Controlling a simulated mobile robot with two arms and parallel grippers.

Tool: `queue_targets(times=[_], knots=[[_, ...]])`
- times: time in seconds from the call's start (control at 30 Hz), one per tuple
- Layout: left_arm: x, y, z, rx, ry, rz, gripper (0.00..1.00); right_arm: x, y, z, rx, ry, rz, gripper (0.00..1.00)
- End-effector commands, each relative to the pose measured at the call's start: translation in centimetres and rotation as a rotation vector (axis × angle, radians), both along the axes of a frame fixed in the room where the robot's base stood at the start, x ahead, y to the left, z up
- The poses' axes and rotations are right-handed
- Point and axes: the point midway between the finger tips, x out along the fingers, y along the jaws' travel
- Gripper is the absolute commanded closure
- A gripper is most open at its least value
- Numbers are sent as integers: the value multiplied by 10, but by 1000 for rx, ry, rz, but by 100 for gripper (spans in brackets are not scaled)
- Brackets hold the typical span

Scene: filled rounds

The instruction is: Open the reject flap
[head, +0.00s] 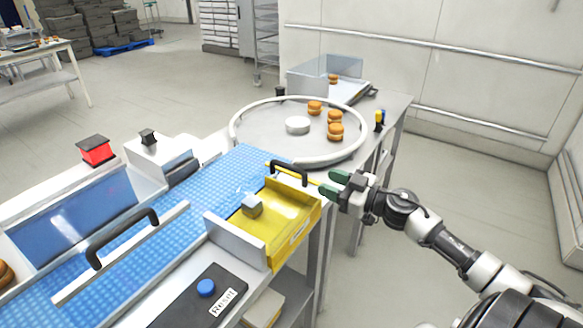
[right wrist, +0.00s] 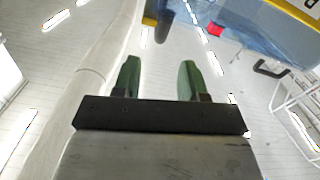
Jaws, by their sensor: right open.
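A yellow chute (head: 286,214) sits beside the blue conveyor belt (head: 215,185). A narrow yellow edge with a black handle (head: 288,168) stands at its far end; I take this for the reject flap. I cannot tell whether it is shut. A black handle also shows in the right wrist view (right wrist: 270,69). My right gripper (head: 333,184) is just right of the handle, its green fingers apart and nothing visible between them. The open fingers also show in the right wrist view (right wrist: 159,80). My left gripper is out of view.
Another black handle (head: 122,237) stands over the belt. A blue button (head: 206,288) is at the front. Open floor lies right.

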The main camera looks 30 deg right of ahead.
Motion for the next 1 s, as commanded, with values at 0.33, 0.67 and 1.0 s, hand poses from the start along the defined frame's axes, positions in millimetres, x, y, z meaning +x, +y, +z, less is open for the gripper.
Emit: queue_targets(times=[0.33, 0.67, 1.0], knots=[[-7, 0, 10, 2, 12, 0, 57, 53, 21, 3, 2, -5, -4, 58], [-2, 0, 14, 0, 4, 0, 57, 85, 35, 1, 2, -1, -3, 58], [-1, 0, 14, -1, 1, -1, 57, 88, 37, 0, 0, 0, -2, 58]])
